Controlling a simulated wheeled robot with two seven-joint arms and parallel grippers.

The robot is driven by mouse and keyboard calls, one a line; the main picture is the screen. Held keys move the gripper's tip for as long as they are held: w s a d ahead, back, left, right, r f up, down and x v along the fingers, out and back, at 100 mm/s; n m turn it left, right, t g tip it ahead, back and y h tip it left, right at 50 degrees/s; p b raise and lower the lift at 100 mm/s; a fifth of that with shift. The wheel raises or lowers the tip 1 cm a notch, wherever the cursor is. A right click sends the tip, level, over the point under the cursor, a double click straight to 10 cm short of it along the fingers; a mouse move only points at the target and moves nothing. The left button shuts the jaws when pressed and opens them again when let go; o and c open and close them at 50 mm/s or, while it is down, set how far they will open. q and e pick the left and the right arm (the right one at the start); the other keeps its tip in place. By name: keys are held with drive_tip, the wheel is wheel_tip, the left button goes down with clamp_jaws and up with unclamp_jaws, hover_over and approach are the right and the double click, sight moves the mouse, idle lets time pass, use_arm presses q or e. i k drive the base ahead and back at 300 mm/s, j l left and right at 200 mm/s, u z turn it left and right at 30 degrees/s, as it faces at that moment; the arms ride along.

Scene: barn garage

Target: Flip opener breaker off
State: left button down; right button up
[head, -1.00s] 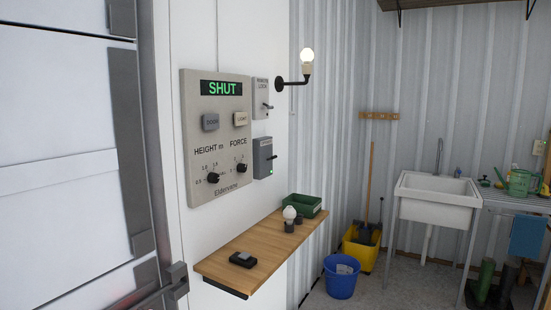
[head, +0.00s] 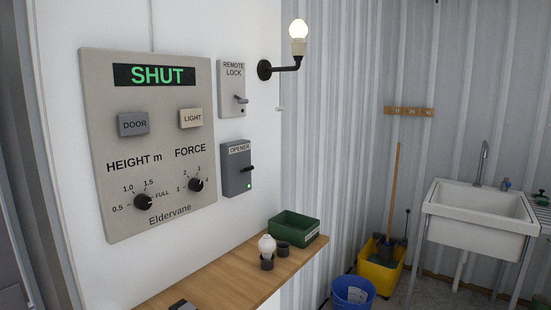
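The opener breaker (head: 236,168) is a dark grey box labelled OPENER on the white wall, right of the control panel. Its black lever (head: 247,169) sticks out to the right, and a small green light (head: 249,186) glows below it. The beige Eldervane control panel (head: 152,184) shows SHUT in green, with DOOR and LIGHT buttons and HEIGHT and FORCE dials. The remote lock switch (head: 232,88) is mounted just above the breaker. Neither of my grippers shows in the head view.
A wooden shelf (head: 215,270) juts out below the panel, holding a green tray (head: 294,228), a loose bulb (head: 267,244) and a dark object at its near end. A lit wall lamp (head: 298,32) is above. Buckets and a white sink (head: 478,212) stand to the right.

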sight(249, 168)
drive_tip(key=i+l, duration=0.5)
drive_tip(key=i+l+u, duration=0.15)
drive_tip(key=i+l, duration=0.35)
drive_tip(key=l, duration=0.15)
drive_tip(key=i+l, duration=0.45)
drive_tip(key=l, duration=0.15)
drive_tip(key=j+u, duration=0.05)
